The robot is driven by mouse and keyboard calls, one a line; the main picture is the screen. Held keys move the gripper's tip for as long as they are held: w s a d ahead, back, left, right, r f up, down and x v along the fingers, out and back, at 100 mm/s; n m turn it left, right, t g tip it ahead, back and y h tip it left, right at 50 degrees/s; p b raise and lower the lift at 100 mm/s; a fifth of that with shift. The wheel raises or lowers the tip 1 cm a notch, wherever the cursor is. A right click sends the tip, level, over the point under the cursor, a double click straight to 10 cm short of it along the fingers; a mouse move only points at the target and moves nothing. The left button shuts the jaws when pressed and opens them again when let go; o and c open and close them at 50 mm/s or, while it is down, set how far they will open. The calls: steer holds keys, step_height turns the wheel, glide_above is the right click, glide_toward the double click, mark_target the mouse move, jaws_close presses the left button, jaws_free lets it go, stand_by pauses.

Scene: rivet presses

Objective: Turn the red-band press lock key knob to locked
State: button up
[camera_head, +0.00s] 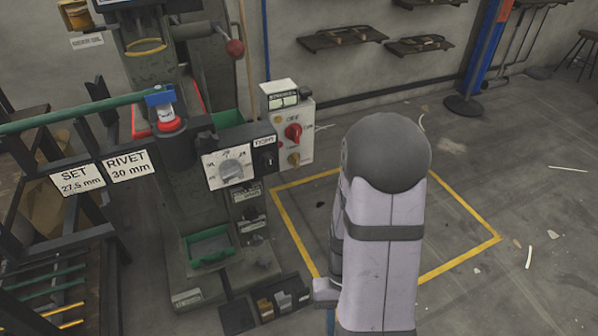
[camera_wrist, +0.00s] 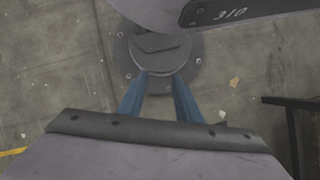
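One press (camera_head: 155,70) stands at left in the head view, with a red ring (camera_head: 169,125) near its tool. A grey dial (camera_head: 231,170) faces front on a white plate. Which knob is the lock key, and its setting, I cannot tell. In the head view one blue finger part (camera_head: 331,322) shows low, right of and apart from the press.
Signs for set and rivet sizes (camera_head: 128,166) hang from a rail at left. A green tray (camera_head: 210,246) is low on the press.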

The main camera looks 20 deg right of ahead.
steer(key=w+d+f+t, duration=0.2)
steer(key=w+d+f, duration=0.15)
steer(key=f, duration=0.45)
steer(key=n+t+h+b, duration=0.15)
steer(key=n+t, duration=0.25)
steer(key=t, duration=1.7)
glide_toward(298, 163)
steer(key=w, duration=0.1)
steer(key=shift+w+a, duration=0.1)
steer(key=shift+w, duration=3.85)
steer(key=shift+c, duration=0.7)
jaws_close()
